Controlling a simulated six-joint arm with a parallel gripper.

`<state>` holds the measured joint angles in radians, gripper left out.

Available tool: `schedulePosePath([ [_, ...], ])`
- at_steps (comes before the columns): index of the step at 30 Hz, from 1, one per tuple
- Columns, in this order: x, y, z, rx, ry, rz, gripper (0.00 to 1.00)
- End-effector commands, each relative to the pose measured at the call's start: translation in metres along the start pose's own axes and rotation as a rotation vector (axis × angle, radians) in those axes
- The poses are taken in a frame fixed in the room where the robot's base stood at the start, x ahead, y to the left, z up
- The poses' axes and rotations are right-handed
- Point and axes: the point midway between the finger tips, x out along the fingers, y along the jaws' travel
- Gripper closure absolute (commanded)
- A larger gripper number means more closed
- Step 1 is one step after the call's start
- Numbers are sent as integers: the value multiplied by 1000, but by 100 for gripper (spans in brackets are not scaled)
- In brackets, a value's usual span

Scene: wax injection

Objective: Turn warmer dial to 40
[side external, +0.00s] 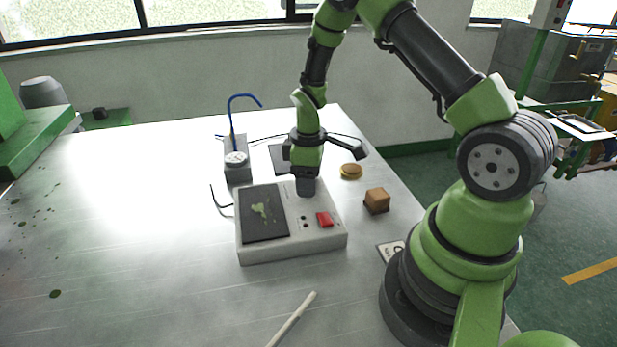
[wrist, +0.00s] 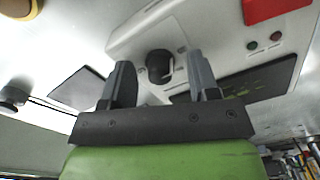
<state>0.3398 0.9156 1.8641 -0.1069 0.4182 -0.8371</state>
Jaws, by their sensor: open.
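The warmer (side external: 328,240) is a pale box on the table with a dark plate (side external: 262,215) on its left and a red switch (side external: 324,219) on its right. It also shows in the wrist view (wrist: 205,30). Its black dial (wrist: 159,67) shows in the wrist view, between my two fingers as seen there. My gripper (wrist: 162,63) is open, pointing down over the warmer's back edge in the side view (side external: 306,188). In the side view my gripper hides the dial. I cannot tell whether the fingers touch the dial, nor read its setting.
Left behind the warmer stands a grey device with a gauge (side external: 236,159) and a blue tube (side external: 232,110). A dark pad (side external: 280,158), a brass round (side external: 351,171) and a brown block (side external: 376,201) lie behind and right. A white stick (side external: 292,318) lies in front. The table's left is open.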

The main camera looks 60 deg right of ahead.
Motion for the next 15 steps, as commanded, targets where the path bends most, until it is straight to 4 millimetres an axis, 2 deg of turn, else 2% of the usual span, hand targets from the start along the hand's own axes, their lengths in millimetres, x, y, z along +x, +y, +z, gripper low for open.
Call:
schedulePosePath([
  [2, 0, 0, 0, 0, 0, 0, 45],
  [3, 0, 0, 0, 0, 0, 0, 49],
  [9, 0, 0, 0, 0, 0, 0, 94],
  [15, -1, 0, 0, 6, 0, 0, 94],
])
